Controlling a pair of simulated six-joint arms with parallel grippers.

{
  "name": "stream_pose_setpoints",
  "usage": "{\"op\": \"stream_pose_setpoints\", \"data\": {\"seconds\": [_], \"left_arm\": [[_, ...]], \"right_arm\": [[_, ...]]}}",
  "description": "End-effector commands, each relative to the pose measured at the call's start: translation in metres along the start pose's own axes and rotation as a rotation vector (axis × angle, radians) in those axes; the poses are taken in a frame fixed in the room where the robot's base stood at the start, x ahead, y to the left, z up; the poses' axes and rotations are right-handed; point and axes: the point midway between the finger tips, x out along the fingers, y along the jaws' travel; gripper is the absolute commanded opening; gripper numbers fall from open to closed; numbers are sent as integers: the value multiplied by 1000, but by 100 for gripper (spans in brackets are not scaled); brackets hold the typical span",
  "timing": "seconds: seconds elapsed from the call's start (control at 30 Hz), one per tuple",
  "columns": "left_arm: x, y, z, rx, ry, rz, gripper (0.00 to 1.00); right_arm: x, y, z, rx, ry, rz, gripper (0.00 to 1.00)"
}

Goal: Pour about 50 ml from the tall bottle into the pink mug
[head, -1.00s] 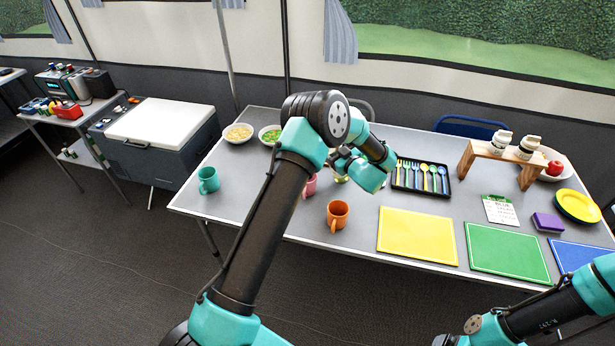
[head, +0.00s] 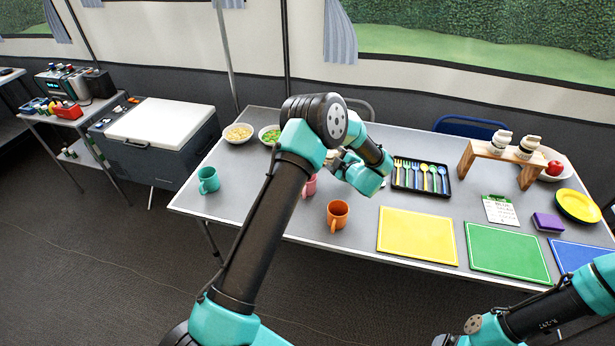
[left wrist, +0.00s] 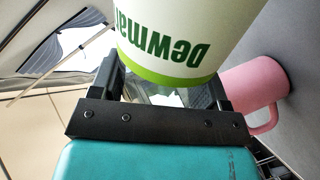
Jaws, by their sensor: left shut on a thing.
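My left gripper (left wrist: 168,88) is shut around the tall bottle, which has a pale label (left wrist: 185,35) with green lettering and a green band. The lettering is upside down in the left wrist view. The bottle looks strongly tilted against the pink mug (left wrist: 258,85), which stands close to it on the table. Bottle mouth and any stream are not visible. In the head view the pink mug (head: 310,187) is partly behind my left arm; gripper and bottle are mostly hidden behind my wrist. My right gripper is out of view.
An orange mug (head: 338,214) stands in front of my left wrist, a teal mug (head: 208,180) at the table's left. Two bowls (head: 238,133) (head: 269,134) are behind. A cutlery tray (head: 421,178) and a yellow mat (head: 417,236) lie to the right.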

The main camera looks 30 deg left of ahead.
Motion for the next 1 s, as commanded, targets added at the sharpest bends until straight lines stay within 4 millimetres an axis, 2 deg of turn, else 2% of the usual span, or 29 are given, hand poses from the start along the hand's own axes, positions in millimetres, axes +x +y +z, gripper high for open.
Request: {"op": "stream_pose_setpoints", "data": {"seconds": [0.47, 0.73, 1.0], "left_arm": [[6, -23, 32, -296, -81, 0, 24], [5, -18, 18, -451, -121, 1, 24], [5, -18, 18, -537, -143, 1, 24]], "right_arm": [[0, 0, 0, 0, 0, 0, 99], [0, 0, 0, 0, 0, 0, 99], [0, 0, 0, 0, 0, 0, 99]]}}
